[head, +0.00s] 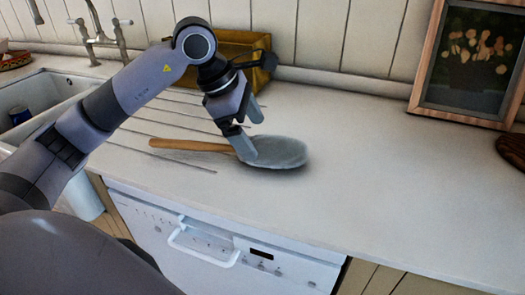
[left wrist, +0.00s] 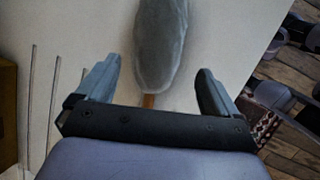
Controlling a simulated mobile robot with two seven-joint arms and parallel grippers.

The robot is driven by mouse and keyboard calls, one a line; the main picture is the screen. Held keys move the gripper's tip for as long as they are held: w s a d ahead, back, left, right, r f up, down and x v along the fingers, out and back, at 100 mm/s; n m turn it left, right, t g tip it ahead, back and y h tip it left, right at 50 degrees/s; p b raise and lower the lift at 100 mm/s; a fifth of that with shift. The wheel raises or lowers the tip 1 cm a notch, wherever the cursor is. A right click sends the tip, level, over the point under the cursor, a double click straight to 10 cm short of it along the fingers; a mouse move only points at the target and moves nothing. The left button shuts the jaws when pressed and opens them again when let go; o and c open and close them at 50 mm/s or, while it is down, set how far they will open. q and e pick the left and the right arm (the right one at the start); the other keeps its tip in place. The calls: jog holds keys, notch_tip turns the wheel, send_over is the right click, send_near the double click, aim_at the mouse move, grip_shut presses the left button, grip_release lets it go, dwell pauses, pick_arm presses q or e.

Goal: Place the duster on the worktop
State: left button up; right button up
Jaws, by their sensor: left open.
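The duster, with a wooden handle (head: 190,145) and a grey fluffy head (head: 281,152), lies flat on the pale worktop (head: 370,150). Its handle points left across the drainer grooves. My left gripper (head: 250,130) is open, above the place where the handle meets the head. In the left wrist view the grey duster head (left wrist: 161,45) lies beyond and between the open fingers of the left gripper (left wrist: 158,85), and neither finger is seen gripping it. Part of the handle is hidden behind the gripper body there. My right gripper is not in view.
A yellow-brown wooden box (head: 228,50) stands behind my left arm against the wall. A sink (head: 40,95) with a tap (head: 97,35) is at the left. A framed picture (head: 468,62) leans at the back right. The worktop right of the duster is clear; a white dishwasher (head: 215,245) is below.

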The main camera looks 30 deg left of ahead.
aim_at(257, 140)
pick_arm(q)
jog(key=x, duration=0.5)
jog(key=shift+w+a, duration=0.15)
jog(key=shift+a, duration=0.2)
jog(key=c, duration=1.1)
jog(key=shift+c, duration=0.6)
jog(key=shift+r, duration=0.15)
